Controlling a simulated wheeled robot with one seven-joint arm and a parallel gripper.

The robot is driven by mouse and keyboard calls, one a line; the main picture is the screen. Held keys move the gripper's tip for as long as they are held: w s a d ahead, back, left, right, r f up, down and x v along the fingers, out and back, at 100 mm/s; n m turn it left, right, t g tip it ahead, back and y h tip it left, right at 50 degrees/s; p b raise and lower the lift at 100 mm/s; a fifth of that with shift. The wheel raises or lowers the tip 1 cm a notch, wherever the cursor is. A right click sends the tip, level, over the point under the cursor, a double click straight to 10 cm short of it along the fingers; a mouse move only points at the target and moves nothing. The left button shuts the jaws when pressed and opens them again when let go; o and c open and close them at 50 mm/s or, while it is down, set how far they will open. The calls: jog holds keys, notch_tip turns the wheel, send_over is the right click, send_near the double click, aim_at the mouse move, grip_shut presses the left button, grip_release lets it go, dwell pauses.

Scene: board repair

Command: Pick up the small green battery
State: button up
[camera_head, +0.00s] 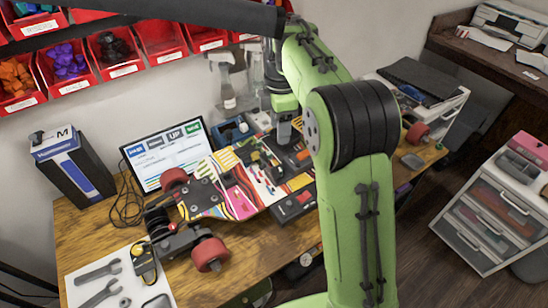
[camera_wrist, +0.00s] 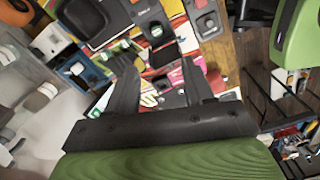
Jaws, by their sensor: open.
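I cannot make out the small green battery for certain in either view. In the head view a colourful skateboard deck (camera_head: 238,203) lies on the wooden workbench (camera_head: 85,235), with dark and greenish parts (camera_head: 262,160) on it, too small to tell apart. My green arm hides part of the bench's right side. In the wrist view my gripper (camera_wrist: 160,72) is open, with its two dark fingers spread and nothing seen between them. It points at the bright deck (camera_wrist: 177,28) and the dark and red parts around it.
A screen (camera_head: 165,155) and a tall box (camera_head: 72,165) stand at the back left. A red wheel (camera_head: 210,254) and a paper sheet with wrenches (camera_head: 85,268) are in front. Red bins (camera_head: 165,38) line the wall. A drawer unit (camera_head: 490,215) stands right.

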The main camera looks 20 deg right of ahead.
aim_at(279, 170)
jog(key=f+b, duration=0.2)
jog(key=f, duration=0.3)
jog(key=f+b, duration=0.2)
jog(key=f, duration=0.3)
jog(key=f+b, duration=0.2)
jog(key=f, duration=0.4)
jog(key=shift+w, duration=0.35)
jog(key=shift+r, duration=0.15)
jog(key=shift+c, duration=0.3)
grip_shut()
